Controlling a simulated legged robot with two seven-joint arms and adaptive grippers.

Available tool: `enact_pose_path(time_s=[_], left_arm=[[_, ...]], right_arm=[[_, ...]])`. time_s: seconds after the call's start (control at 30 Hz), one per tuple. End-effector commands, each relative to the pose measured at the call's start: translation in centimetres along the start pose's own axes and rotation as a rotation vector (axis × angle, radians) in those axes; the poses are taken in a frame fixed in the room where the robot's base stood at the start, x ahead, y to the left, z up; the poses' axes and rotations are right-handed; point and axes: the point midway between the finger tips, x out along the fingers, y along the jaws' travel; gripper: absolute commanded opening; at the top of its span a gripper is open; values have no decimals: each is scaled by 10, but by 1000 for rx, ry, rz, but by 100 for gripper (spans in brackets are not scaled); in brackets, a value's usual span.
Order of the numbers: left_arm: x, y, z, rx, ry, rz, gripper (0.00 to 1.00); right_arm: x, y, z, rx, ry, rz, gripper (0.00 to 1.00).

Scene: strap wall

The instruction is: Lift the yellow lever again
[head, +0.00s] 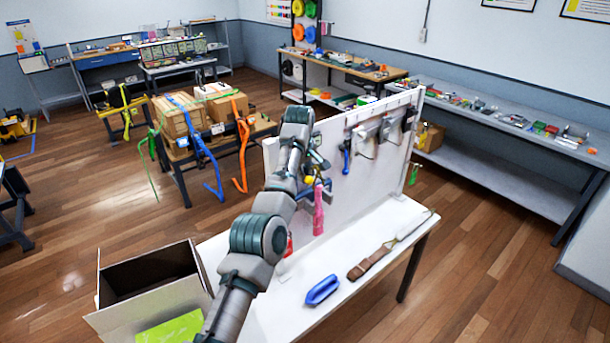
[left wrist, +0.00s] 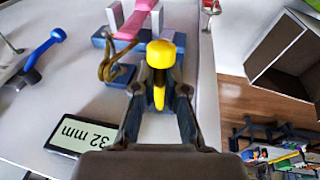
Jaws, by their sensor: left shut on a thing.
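The yellow lever (left wrist: 161,56) has a round knob and a narrow stem, seen in the middle of the left wrist view. My left gripper (left wrist: 160,98) is shut on its stem, with one finger on each side and the knob beyond the fingertips. In the head view, the yellow knob (head: 308,180) shows small beside the white wall panel, next to my left gripper (head: 314,168). A pink strap (head: 318,210) hangs just below; it also shows near the blue mount in the left wrist view (left wrist: 138,20). My right gripper is not in view.
An open box (head: 150,275) stands at left.

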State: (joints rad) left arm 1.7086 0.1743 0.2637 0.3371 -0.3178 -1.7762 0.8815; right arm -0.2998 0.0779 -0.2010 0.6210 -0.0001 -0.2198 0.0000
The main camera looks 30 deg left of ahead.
Motion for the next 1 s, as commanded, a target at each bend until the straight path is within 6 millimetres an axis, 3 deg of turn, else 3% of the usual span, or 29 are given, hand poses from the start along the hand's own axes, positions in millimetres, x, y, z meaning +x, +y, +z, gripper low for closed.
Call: enact_pose_path(time_s=[0.27,0.3,0.4,1.0], left_arm=[[2,0,1,1,-2,0,0],[2,0,1,0,-2,0,16],[2,0,0,0,-1,0,37],[6,7,-2,14,64,0,37]], right_arm=[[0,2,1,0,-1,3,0],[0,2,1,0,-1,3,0],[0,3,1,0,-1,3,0],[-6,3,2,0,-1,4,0]])
